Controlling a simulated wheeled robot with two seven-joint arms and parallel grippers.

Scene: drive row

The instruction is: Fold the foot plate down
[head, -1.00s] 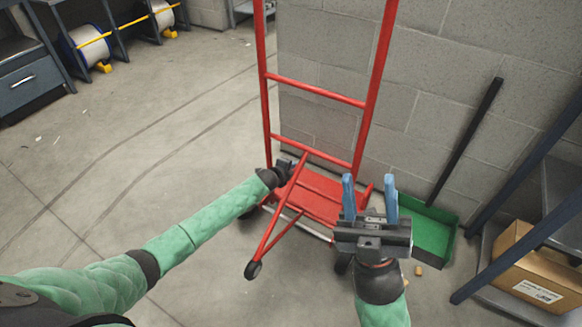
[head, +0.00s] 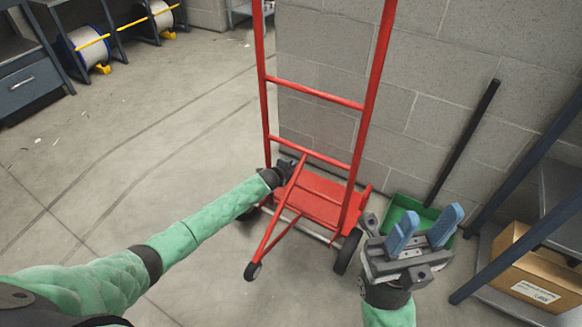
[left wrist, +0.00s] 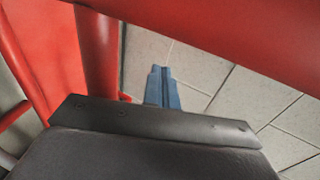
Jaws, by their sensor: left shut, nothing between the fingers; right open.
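A red hand truck stands upright by the wall, its frame (head: 315,92) rising out of the top of the head view. Its red foot plate (head: 318,198) shows low behind the frame bars; its exact tilt is hard to tell. My left gripper (head: 287,168) is at the truck's lower left, beside the plate's upper left corner, its fingers mostly hidden in the head view. In the left wrist view its blue fingers (left wrist: 163,88) are shut together and empty, between red parts of the truck. My right gripper (head: 432,222) is open and empty, right of the truck's right wheel.
A rear prop with a small caster (head: 252,270) sticks out toward me. A green dustpan (head: 402,207) with a black handle leans at the wall, partly behind my right gripper. A shelf with a cardboard box (head: 535,275) stands at right.

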